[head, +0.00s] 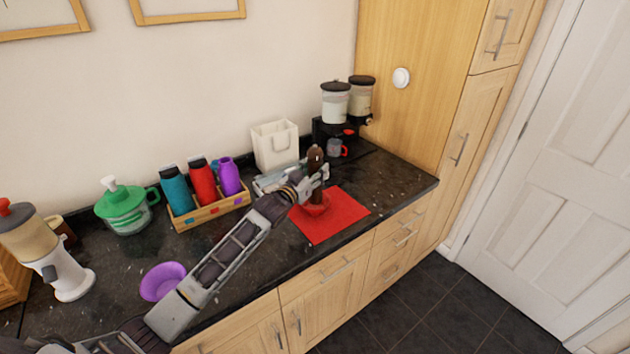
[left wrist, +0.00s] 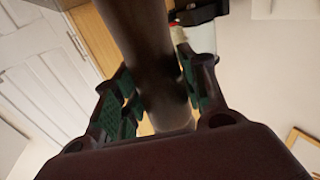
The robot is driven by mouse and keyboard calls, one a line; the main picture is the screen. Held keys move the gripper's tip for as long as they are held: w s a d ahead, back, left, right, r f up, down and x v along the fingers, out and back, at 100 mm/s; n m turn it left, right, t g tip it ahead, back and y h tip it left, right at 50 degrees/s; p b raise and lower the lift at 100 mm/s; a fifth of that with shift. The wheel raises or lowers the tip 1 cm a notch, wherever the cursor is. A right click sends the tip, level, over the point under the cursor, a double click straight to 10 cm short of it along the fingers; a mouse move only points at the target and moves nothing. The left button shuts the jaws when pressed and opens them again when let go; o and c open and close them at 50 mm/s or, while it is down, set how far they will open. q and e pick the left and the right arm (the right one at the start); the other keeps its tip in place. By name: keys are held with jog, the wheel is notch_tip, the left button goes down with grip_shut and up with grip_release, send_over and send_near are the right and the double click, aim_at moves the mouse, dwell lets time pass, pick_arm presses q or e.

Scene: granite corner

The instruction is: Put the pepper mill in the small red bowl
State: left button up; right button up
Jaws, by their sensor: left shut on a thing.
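The dark brown pepper mill (head: 315,160) stands upright over the small red bowl (head: 316,208). My left gripper (head: 316,176) is shut on the mill around its body. The mill's lower end is at or inside the bowl; I cannot tell whether it touches the bottom. The bowl sits on a red mat (head: 338,218), partly hidden by my left arm. In the left wrist view the mill (left wrist: 152,60) runs between the green-padded fingers of my left gripper (left wrist: 152,95). My right gripper is not in view.
A white bin (head: 275,148) and a dispenser (head: 336,103) with a mug stand behind the mat. The mat's right part is clear.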

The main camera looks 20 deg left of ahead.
pick_arm(q)
jog(key=shift+f, duration=1.9)
jog(key=o, duration=1.2)
jog(key=shift+s, duration=0.1)
jog(key=v, duration=1.1)
jog(key=shift+s+b, duration=0.4)
jog(key=shift+b, duration=0.05)
jog(key=shift+a, duration=0.15)
